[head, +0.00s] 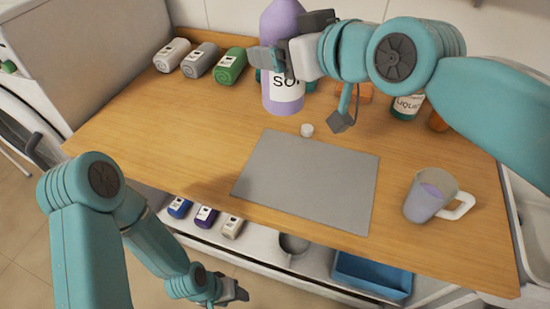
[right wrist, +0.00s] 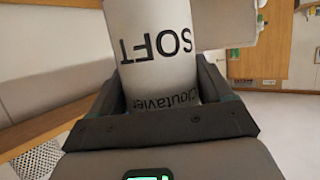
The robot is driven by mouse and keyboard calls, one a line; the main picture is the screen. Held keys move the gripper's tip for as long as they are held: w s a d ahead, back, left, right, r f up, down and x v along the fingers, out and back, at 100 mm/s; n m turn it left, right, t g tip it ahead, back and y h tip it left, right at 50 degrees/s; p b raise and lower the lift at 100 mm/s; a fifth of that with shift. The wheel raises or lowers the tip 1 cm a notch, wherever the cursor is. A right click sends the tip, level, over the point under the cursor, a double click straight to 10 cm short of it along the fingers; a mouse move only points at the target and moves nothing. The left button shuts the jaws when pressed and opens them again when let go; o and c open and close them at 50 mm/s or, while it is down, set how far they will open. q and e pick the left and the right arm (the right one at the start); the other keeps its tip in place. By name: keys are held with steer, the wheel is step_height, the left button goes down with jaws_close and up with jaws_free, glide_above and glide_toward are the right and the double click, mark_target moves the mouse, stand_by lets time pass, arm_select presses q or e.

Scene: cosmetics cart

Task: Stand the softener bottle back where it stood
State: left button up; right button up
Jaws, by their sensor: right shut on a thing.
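The softener bottle (head: 284,22) is purple with a white label and stands upright at the back of the wooden table, its top cut off by the frame. My right gripper (head: 276,60) is shut around it at label height. In the right wrist view its label (right wrist: 160,50) reads "SOFT" upside down between the fingers. I cannot tell whether its base touches the table. My left gripper (head: 236,291) hangs low in front of the table, apart from everything; its fingers are too small to judge.
A grey mat (head: 310,180) lies mid-table, with a small white cap (head: 307,130) at its back edge. A mug (head: 430,196) of purple liquid stands right. White, grey and green bottles (head: 230,67) lie back left. A "LIQUI" bottle (head: 407,106) stands back right. A blue bin (head: 371,275) sits below.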

steer(key=f, duration=0.2)
steer(key=f+b, duration=0.2)
steer(key=f, duration=0.1)
steer(key=shift+d+f, duration=0.25)
steer(key=shift+f, duration=0.05)
step_height(320, 180, down, 14)
steer(key=b, duration=1)
steer(key=o, duration=1.5)
steer(key=shift+a+f, duration=0.1)
steer(key=shift+f, duration=0.1)
steer(key=p+v, duration=0.1)
steer(key=v, duration=1.1)
steer(key=shift+s+r, duration=0.1)
steer(key=shift+r, duration=0.05)
